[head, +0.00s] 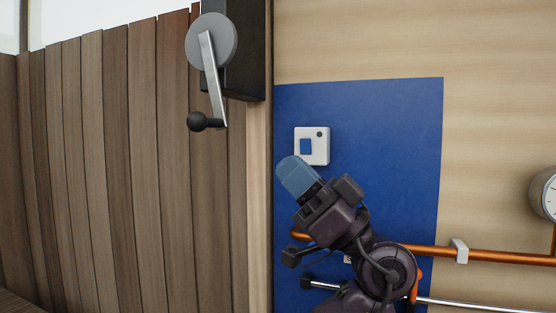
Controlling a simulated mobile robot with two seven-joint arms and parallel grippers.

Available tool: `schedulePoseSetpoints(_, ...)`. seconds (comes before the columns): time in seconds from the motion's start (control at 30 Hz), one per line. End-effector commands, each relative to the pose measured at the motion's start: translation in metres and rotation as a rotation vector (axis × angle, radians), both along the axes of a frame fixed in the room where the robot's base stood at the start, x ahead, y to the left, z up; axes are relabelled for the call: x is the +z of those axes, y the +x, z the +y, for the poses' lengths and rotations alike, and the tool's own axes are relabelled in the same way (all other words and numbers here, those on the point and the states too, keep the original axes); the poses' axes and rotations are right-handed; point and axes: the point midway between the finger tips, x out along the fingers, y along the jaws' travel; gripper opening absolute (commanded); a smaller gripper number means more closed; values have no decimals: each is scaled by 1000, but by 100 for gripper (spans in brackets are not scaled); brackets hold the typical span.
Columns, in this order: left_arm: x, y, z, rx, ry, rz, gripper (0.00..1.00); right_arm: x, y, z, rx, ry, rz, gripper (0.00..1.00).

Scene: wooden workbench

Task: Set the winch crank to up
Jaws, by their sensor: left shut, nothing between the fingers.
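The winch crank has a grey round disc (224,34) on a dark housing at the top of the wooden plank wall. Its silver arm (212,80) hangs down from the disc, tilted slightly to the right at its lower end. A black knob (197,122) sticks out to the left at the bottom of the arm. My left gripper (296,177) is shut and empty, with blue fingers pointing up and left. It is below and to the right of the crank knob, apart from it in the picture. My right gripper is not in view.
A white switch plate (319,144) with a blue rocker sits just above my left fingertips, on a blue panel (400,130). A copper pipe (500,256) and a silver rod (480,303) run behind my arm. A round gauge (548,195) is at the right edge.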

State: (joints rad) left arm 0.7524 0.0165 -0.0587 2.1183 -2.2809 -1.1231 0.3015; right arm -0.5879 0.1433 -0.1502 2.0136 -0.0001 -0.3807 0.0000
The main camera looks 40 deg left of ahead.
Motion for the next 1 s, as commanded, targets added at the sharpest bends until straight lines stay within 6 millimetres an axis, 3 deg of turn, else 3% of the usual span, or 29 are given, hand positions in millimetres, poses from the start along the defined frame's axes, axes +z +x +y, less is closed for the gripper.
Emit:
schedulePoseSetpoints(0.1, 20, -7, 14, 1, 0, -7, 0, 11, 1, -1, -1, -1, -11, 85)
schedulePoseSetpoints(0.47, 63, -20, 57, -1, 1, -5, 0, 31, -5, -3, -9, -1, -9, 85)
schedulePoseSetpoints(0.7, 59, -28, 86, -1, 1, 0, 0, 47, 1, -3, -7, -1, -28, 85)
schedulePoseSetpoints(1.0, 57, -30, 94, -4, 2, 0, 0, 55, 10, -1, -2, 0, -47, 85)
